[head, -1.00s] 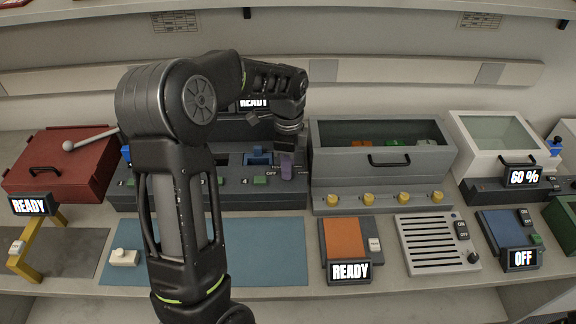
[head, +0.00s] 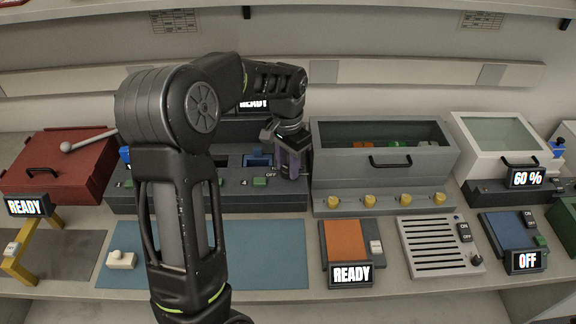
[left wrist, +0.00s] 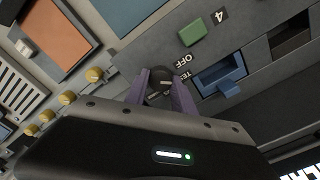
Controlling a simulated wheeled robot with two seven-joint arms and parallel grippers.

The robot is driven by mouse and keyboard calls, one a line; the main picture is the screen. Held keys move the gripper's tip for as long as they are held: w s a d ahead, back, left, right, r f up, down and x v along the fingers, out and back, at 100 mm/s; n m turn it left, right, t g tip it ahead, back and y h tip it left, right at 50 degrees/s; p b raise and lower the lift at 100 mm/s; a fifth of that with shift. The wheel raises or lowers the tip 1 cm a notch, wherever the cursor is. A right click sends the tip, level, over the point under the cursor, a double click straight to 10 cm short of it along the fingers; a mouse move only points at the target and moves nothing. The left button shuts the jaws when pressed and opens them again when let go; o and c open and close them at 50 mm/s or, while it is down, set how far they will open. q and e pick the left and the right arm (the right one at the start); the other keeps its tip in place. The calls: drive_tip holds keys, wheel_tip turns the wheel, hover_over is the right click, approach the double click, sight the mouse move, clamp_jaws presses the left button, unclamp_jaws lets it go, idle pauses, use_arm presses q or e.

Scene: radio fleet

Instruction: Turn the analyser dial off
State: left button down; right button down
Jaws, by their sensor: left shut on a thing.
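The analyser (head: 215,198) is a long dark grey console with blue-lined slots and green buttons along its front. My left gripper (head: 290,170) is at its right end, pointing down, with purple fingers. In the left wrist view, my left gripper (left wrist: 160,94) has its two fingers on either side of a round black dial (left wrist: 157,83) and is shut on it. An "OFF" label (left wrist: 184,62) and a partly covered "TE..." label lie beside the dial. The fingers hide the dial in the head view, and its pointer direction cannot be told. My right gripper is not in view.
A grey bin (head: 385,170) with yellow knobs stands close to the right of the gripper. A green button (left wrist: 192,33) and blue slot (left wrist: 221,77) are near the dial. A red case (head: 60,165) is at left. A blue mat (head: 262,250) lies in front.

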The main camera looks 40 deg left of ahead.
sight(287, 168)
use_arm(q)
drive_tip(key=n, duration=0.3)
drive_tip(key=shift+n, duration=2.4)
drive_tip(key=c, duration=1.1)
unclamp_jaws()
drive_tip(key=shift+o, duration=0.2)
wheel_tip(287, 168, up, 8)
drive_tip(key=shift+f+b, duration=0.1)
drive_tip(key=shift+b, duration=0.4)
